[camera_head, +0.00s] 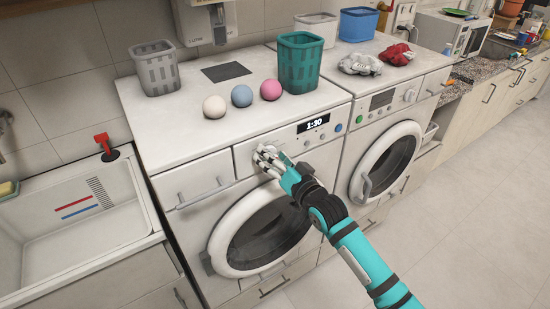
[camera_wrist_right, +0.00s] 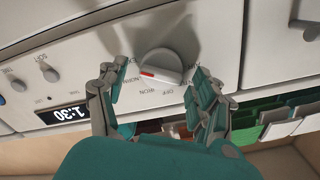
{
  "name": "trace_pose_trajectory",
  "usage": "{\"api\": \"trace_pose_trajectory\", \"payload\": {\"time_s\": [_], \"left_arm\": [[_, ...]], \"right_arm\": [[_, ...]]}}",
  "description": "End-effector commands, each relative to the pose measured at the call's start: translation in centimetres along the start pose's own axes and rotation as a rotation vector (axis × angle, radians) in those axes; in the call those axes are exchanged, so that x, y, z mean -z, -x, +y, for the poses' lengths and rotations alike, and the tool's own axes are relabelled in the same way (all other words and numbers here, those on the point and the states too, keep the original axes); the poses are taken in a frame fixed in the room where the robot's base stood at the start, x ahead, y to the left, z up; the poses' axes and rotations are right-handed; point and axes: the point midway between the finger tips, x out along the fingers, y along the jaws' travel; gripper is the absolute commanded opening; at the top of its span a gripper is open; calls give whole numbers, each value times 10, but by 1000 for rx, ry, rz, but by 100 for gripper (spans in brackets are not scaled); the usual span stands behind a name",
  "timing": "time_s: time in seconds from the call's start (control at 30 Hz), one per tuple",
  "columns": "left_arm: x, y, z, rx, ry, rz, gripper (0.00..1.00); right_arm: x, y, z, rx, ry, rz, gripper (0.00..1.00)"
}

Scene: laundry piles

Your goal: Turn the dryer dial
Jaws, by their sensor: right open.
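The dial (camera_wrist_right: 160,66) is a round grey-white knob with a red mark on its left end in the right wrist view. Printed labels surround it, including IRON and OFF. It is on the front panel of the left machine (camera_head: 190,152), whose display reads 1:30. My right gripper (camera_head: 266,156) is at this panel in the head view and hides most of the dial. In the right wrist view its open fingers (camera_wrist_right: 154,80) stand on either side of the dial. I cannot tell whether they touch it. My left gripper is not in view.
Three balls (camera_head: 242,96), a grey basket (camera_head: 156,68) and a teal basket (camera_head: 298,62) stand on this machine. A second machine (camera_head: 425,72) is to the right, with red and grey cloths on top. A sink (camera_head: 70,235) is at left. Open floor (camera_head: 470,200) lies at right.

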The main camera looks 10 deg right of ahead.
Motion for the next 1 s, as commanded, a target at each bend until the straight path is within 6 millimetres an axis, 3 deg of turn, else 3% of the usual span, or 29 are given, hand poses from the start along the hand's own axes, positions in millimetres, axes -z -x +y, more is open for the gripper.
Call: {"api": "trace_pose_trajectory", "payload": {"time_s": [0.17,0.6,0.8,1.0], "left_arm": [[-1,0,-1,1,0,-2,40],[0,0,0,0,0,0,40],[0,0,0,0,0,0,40],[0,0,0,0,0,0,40]], "right_arm": [[-1,12,1,-1,0,-2,67],[-1,99,1,-2,0,-2,67],[0,118,0,-1,-1,-1,67],[0,120,0,0,-1,0,67]]}}
